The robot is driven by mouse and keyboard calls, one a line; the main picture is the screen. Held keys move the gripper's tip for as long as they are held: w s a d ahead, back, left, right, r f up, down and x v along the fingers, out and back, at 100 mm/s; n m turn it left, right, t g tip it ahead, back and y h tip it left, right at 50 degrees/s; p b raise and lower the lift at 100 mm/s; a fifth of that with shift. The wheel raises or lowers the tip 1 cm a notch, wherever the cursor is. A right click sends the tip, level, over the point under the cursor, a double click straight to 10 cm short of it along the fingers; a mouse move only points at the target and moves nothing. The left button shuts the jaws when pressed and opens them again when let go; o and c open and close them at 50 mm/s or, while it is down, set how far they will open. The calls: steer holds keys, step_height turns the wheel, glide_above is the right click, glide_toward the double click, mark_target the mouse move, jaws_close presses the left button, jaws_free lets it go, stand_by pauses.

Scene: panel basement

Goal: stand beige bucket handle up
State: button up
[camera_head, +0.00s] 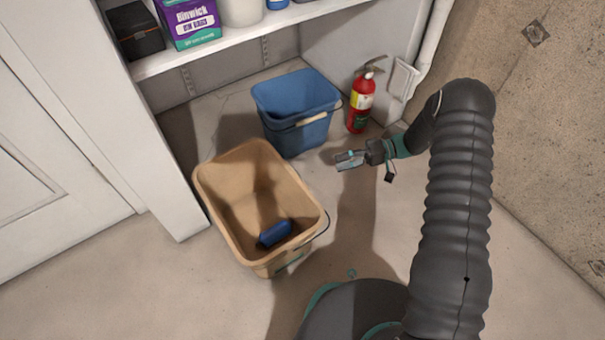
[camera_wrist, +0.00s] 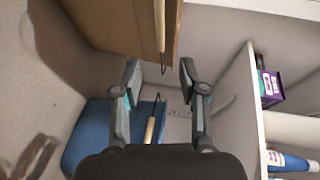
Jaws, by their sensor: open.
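The beige bucket (camera_head: 215,190) stands upright on the floor in the head view, its mouth up, with a blue object (camera_head: 275,233) inside. Its thin dark wire handle (camera_head: 322,228) is folded down at the right front end, not raised. In the wrist view the bucket (camera_wrist: 110,25) is at the top, with a pale handle grip (camera_wrist: 160,25) along its side. My gripper (camera_head: 350,160) is in the air to the right of the bucket, apart from it. In the wrist view my gripper (camera_wrist: 158,78) is open, with nothing held between its fingers.
A blue bucket (camera_head: 285,95) with its handle down stands just behind the beige one. It also shows in the wrist view (camera_wrist: 85,140). A red fire extinguisher (camera_head: 361,100) stands by the wall. A white shelf (camera_head: 240,38) overhangs the back. Floor at front left is clear.

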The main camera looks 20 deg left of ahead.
steer(key=x, duration=1.3)
jaws_close()
